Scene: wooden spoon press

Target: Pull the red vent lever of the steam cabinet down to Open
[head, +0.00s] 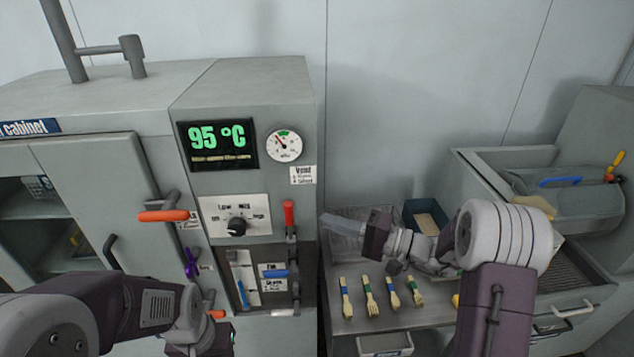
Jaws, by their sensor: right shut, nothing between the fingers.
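The steam cabinet (255,105) stands at the left. Its red vent lever (289,214) is on the right side of the front panel, below the small "Vent" label (302,175). The lever's red handle points upward. My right gripper (330,224) is shut and empty, pointing left, a little to the right of the lever and apart from it. My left gripper (215,342) is low in front of the cabinet, and its fingers are cut off or hidden, so their state is unclear.
The display (217,145) reads 95 °C, beside a round gauge (284,146). Several wooden utensils (371,298) lie on the bench at right, near a wire basket (350,250).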

